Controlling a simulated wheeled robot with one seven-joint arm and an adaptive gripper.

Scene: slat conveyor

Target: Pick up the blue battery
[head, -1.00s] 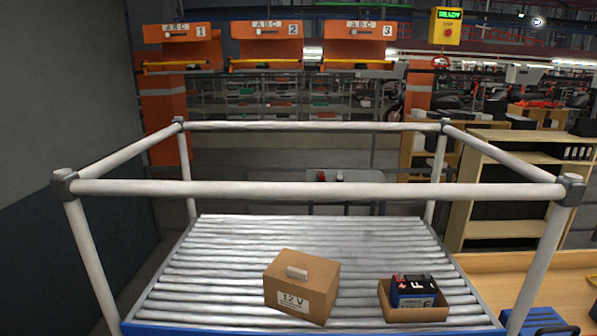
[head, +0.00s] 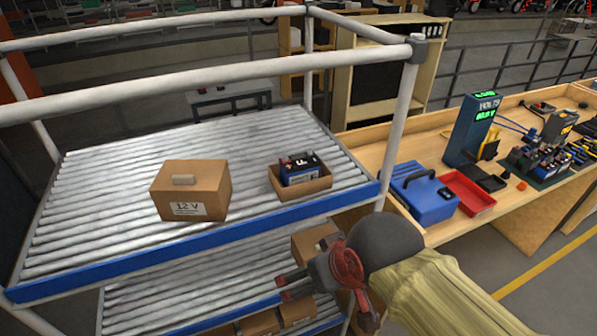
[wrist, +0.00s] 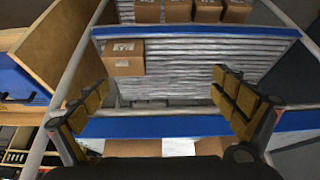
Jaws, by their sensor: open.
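The blue battery (head: 300,169) has a black top with a red terminal. It sits in an open cardboard tray (head: 309,190) at the right front of the upper roller shelf (head: 110,170). My gripper (head: 291,285) is below and in front of that shelf's blue front edge, apart from the battery. In the wrist view my gripper (wrist: 160,92) has its two fingers spread wide with nothing between them. The battery cannot be made out in the wrist view.
A closed "12 V" carton (head: 190,188) stands left of the tray. White frame rails (head: 200,90) and a corner post (head: 395,135) surround the upper shelf. Cartons (head: 314,240) lie on the lower shelf. A workbench on the right holds a blue case (head: 420,195) and a red tray (head: 467,192).

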